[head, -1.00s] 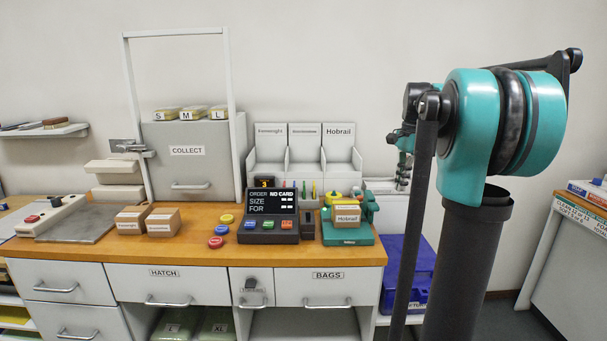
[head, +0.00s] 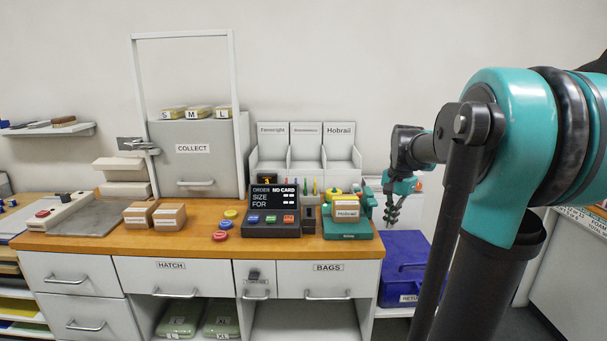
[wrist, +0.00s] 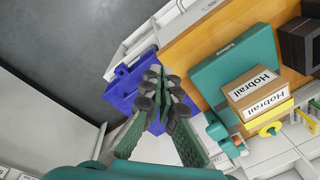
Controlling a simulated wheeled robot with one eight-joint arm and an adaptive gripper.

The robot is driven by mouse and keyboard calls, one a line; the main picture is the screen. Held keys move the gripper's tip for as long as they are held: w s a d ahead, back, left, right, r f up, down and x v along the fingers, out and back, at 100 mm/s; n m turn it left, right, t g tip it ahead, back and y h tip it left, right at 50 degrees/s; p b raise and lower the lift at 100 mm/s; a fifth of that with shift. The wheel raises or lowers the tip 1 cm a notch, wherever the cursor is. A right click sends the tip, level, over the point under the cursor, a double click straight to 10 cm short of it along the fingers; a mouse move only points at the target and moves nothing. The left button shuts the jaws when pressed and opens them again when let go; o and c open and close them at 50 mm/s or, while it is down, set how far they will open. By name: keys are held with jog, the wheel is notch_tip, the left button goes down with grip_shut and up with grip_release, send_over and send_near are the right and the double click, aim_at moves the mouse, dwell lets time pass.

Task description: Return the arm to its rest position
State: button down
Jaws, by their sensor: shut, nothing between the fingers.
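My gripper (head: 392,212) hangs from my teal arm to the right of the bench, fingers pointing down. It is shut and empty. In the head view it is in front of the wall, above and near the blue bin (head: 402,262). In the wrist view my gripper (wrist: 163,92) shows its two fingers close together, with the blue bin (wrist: 122,88) behind them and partly hidden by them. It appears apart from the things around it.
A teal stand (head: 347,229) holds a Hobrail box (head: 346,209) at the bench's right end, close to my gripper. The order terminal (head: 272,212), two boxes (head: 169,217) and several coloured discs (head: 221,236) are on the bench (head: 110,240). A white table (head: 575,260) stands at right.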

jog(key=s+a+f+n+t, duration=0.1)
jog(key=s+a+f+n, duration=0.2)
jog(key=s+f, duration=0.6)
jog(key=s+a+f+n+t, duration=0.2)
jog(key=s+a+f+n, duration=0.1)
jog(key=s+f+n, duration=0.4)
notch_tip(320, 180, down, 4)
jog(key=s, duration=0.2)
jog(key=shift+s+r+h, duration=0.25)
jog(key=shift+s+h, duration=0.05)
jog(key=shift+s, duration=0.05)
